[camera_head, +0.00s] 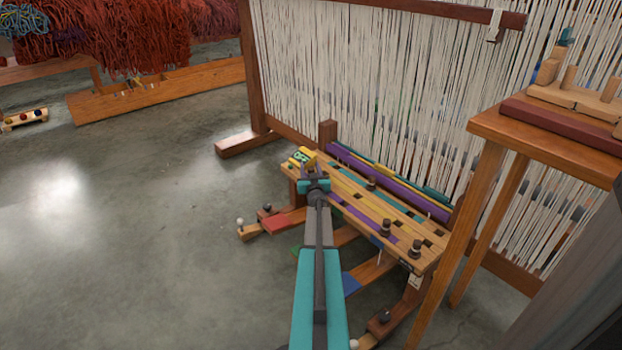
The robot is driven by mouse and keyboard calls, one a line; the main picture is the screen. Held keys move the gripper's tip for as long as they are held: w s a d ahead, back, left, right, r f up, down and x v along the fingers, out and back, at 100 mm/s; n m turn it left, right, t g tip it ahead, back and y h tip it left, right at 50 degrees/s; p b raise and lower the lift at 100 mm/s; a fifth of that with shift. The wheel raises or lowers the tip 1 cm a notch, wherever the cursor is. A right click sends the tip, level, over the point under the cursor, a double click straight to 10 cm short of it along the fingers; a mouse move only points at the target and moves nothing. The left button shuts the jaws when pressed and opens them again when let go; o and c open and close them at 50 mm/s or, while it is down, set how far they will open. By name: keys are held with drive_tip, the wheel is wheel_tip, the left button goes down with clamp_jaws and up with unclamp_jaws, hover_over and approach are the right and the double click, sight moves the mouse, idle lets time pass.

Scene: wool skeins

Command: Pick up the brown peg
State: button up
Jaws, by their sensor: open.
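A low wooden bench (345,192) with purple, yellow and teal strips stands in front of the loom. Several small dark brown pegs stand along its top: one near the middle (371,183), one nearer the front (386,227) and one at the right end (416,248). I cannot tell which one is the task's brown peg. My teal and dark arm reaches up from the bottom. My gripper (310,170) is over the bench's left end, left of these pegs and apart from them. It is open; its fingertips are small and hard to make out.
A small yellow block with a green mark (301,157) is at the bench's left end, close to my gripper. The loom with white warp threads (370,80) stands behind. A wooden table (545,135) with peg racks is at right. The concrete floor (130,220) at left is clear.

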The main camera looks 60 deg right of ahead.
drive_tip(key=shift+c, duration=0.3)
clamp_jaws()
idle(0.3)
drive_tip(key=shift+r+p, duration=0.8)
drive_tip(key=shift+r, duration=0.35)
drive_tip(key=shift+s+a+r+p, duration=0.1)
drive_tip(key=shift+s+r+p, duration=0.05)
drive_tip(key=shift+r+p, duration=0.6)
drive_tip(key=s+p+v, duration=0.1)
drive_tip(key=v, duration=0.4)
drive_tip(key=d+p+v, duration=0.1)
drive_tip(key=p+v, duration=0.1)
drive_tip(key=v, duration=0.3)
drive_tip(key=s+d+r+p+v, duration=0.1)
drive_tip(key=v, duration=0.4)
drive_tip(key=shift+s+r, duration=0.15)
drive_tip(key=shift+s, duration=0.25)
drive_tip(key=shift+w+a, duration=0.1)
